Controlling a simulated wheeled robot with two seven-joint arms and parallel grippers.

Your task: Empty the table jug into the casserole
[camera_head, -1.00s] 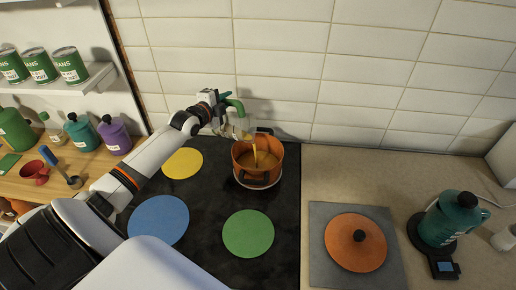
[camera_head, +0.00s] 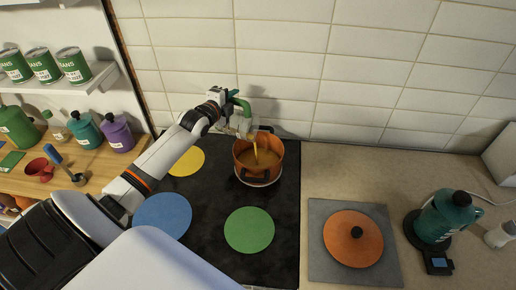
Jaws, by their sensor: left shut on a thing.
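The orange casserole (camera_head: 242,158) stands on the back right of the dark hob, its lid off, with a yellow-brown liquid inside. The table jug (camera_head: 243,124), clear with a green handle, is tilted over the casserole's left rim. A thin yellow stream (camera_head: 255,153) runs from it into the casserole. My left gripper (camera_head: 233,104) is shut on the jug's green handle. How much is left in the jug is too small to tell. My right gripper is not in view.
The orange lid (camera_head: 353,247) lies on a grey board right of the hob (camera_head: 212,215). A teal kettle (camera_head: 446,220) stands farther right. Yellow, blue and green discs lie on the hob. A shelf with cans and a wooden counter with jars are at left.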

